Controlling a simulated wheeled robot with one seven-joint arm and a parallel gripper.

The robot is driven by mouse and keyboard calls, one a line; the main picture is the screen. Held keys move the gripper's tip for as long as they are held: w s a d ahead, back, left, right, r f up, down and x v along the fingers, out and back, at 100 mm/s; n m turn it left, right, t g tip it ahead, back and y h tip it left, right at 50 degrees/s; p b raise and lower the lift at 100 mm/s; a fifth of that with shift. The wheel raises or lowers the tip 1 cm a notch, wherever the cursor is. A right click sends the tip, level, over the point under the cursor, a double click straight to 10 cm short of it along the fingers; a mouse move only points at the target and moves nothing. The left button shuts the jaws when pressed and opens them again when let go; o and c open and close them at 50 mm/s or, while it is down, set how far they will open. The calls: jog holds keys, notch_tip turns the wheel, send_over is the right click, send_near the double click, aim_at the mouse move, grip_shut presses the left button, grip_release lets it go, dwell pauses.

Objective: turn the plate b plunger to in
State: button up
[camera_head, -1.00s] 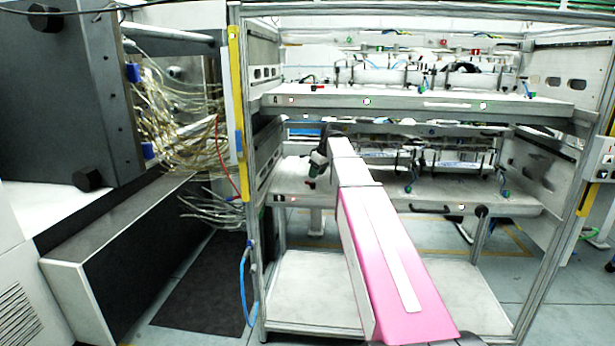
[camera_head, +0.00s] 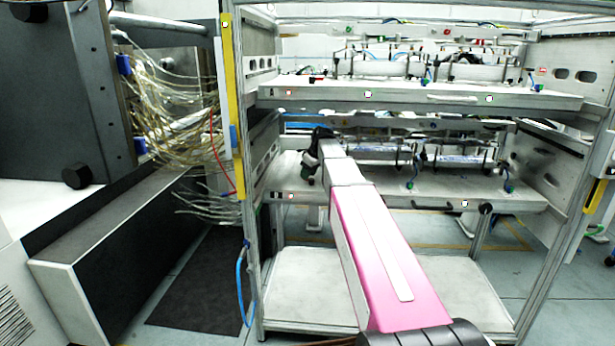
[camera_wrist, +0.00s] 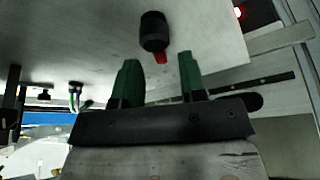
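The lower plate in the rack, which I take as plate B (camera_head: 440,197), lies beyond my pink arm. In the wrist view a black plunger knob (camera_wrist: 153,31) with a red piece below it sits against a pale plate face (camera_wrist: 215,30). My gripper (camera_wrist: 160,80) has green fingertips spread apart with nothing between them. The knob is just ahead of the fingers, above the gap and apart from them. In the head view my gripper (camera_head: 309,168) is small and dark at the left part of the lower plate; the plunger cannot be made out there.
The upper plate (camera_head: 420,98) spans the rack above my arm. A metal post with a yellow strip (camera_head: 231,100) stands left of my gripper, beside hanging tubes (camera_head: 170,110) and a dark machine. A dark slotted bar (camera_wrist: 270,82) runs close to the right finger.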

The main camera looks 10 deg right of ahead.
jog(key=shift+w+a+f, duration=0.15)
jog(key=shift+w+f, duration=0.05)
jog(key=shift+f, duration=0.5)
grip_shut()
